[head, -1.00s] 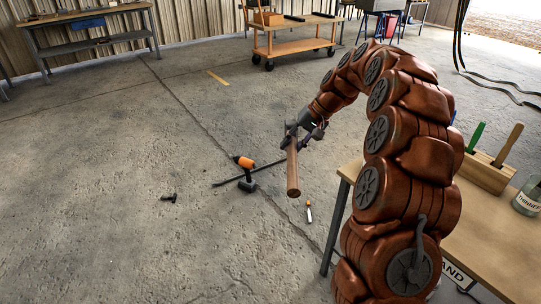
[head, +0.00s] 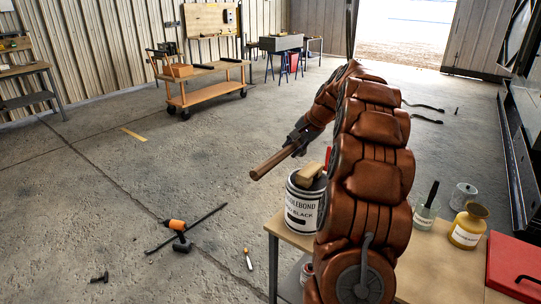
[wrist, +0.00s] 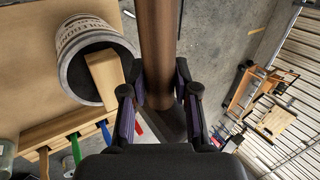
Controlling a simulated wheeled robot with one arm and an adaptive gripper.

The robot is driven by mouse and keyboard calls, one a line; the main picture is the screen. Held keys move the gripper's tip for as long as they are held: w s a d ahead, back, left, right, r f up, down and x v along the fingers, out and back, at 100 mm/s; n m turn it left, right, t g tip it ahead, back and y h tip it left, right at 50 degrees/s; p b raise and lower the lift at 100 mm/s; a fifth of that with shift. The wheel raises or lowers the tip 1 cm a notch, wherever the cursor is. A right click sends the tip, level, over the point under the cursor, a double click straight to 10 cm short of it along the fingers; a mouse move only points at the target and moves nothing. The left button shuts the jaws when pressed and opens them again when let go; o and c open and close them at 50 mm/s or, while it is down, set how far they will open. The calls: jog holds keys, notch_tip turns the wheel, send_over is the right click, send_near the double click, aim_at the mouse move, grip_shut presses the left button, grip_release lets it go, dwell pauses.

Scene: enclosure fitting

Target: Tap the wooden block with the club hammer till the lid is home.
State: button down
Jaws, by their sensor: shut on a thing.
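My gripper (head: 298,140) is shut on a long brown wooden shaft (head: 270,163); no hammer head shows on it. In the wrist view the shaft (wrist: 157,45) runs between the fingers (wrist: 158,105) and out of the top edge. A white tin (head: 303,208) with black lettering stands on the bench, below and just right of the shaft. The wooden block (head: 309,172) lies on its top, apart from the shaft. In the wrist view the block (wrist: 103,78) rests on the tin's dark top (wrist: 85,72), overlapping its rim. I cannot tell how deep the lid sits.
A glass jar (head: 425,215), a yellow bottle (head: 468,226) and a red case (head: 514,268) stand on the bench (head: 435,265) to the right. In the wrist view a wooden rack (wrist: 60,132) holds coloured-handled tools beside the tin. A drill (head: 177,230) and a bar lie on the floor.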

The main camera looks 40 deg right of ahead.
aim_at(301, 154)
jog(key=shift+m+h, duration=0.3)
jog(key=shift+m, duration=0.3)
jog(key=d+r, duration=0.1)
jog(key=s+d+r+p, duration=0.1)
jog(key=d, duration=0.1)
jog(key=shift+s+d+r, duration=0.1)
jog(key=shift+s+r, duration=0.05)
jog(key=shift+r, duration=0.25)
jog(key=shift+d, duration=0.2)
jog(key=shift+f+b, duration=1.55)
jog(key=shift+f, duration=1.15)
notch_tip(301, 154, down, 4)
jog(key=shift+r+b, duration=0.15)
jog(key=shift+b, duration=0.6)
jog(key=shift+r+p, duration=1.15)
jog(key=shift+r, duration=0.85)
jog(key=shift+r, duration=0.1)
jog(key=shift+r+p, duration=0.95)
jog(key=shift+r, duration=0.65)
